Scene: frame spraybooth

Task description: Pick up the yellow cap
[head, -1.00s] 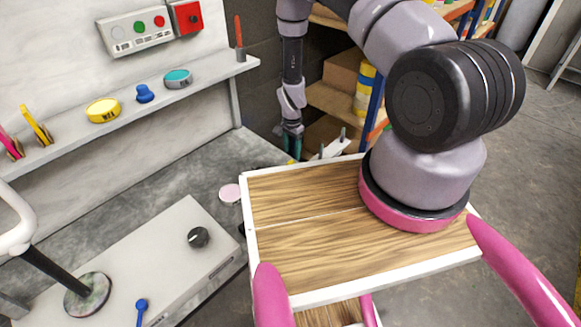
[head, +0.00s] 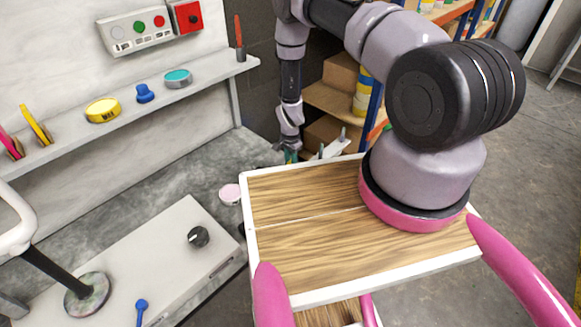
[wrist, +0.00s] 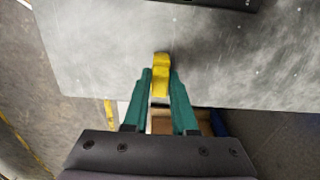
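The yellow cap (wrist: 161,75) shows in the wrist view between the green fingers of my gripper (wrist: 161,80), sticking out a little past their tips. The fingers stand close along both its sides. I cannot tell whether they press on it or only stand beside it. The grey bench top is behind the cap. In the head view my gripper (head: 290,155) points down near the bench's far right end. Its tips are partly hidden there, and I cannot make out the cap between them.
A wood-topped tray (head: 300,240) fills the middle front. A wall shelf (head: 215,80) holds a round yellow item (head: 103,110), a blue one (head: 145,93) and a teal one (head: 178,78). A pink disc (head: 230,194) lies on the grey bench (head: 165,180) beside a white box (head: 150,250).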

